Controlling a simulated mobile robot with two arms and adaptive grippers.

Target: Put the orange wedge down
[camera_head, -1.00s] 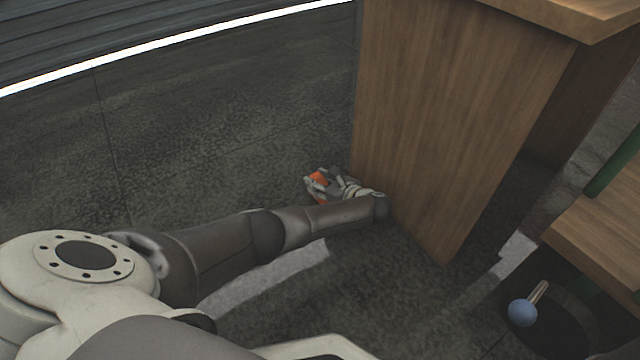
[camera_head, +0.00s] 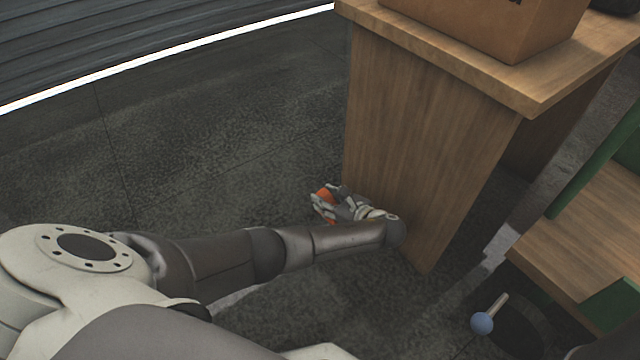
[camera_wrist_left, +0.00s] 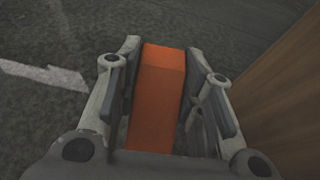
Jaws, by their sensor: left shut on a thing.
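The orange wedge (camera_wrist_left: 158,95) is a block between the two fingers of my left gripper (camera_wrist_left: 160,85) in the left wrist view. The gripper is shut on it. In the head view my left gripper (camera_head: 325,203) is low by the foot of a wooden table, with the orange wedge (camera_head: 325,193) partly hidden by the fingers. The dark floor shows around it; I cannot tell whether the wedge touches the floor. My right gripper is not in view.
The wooden table side (camera_head: 430,130) stands just right of the gripper, and its panel (camera_wrist_left: 285,110) shows at the right of the wrist view. A cardboard box (camera_head: 490,25) is on the table top. A blue ball on a stick (camera_head: 482,323) is at lower right. Floor to the left is clear.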

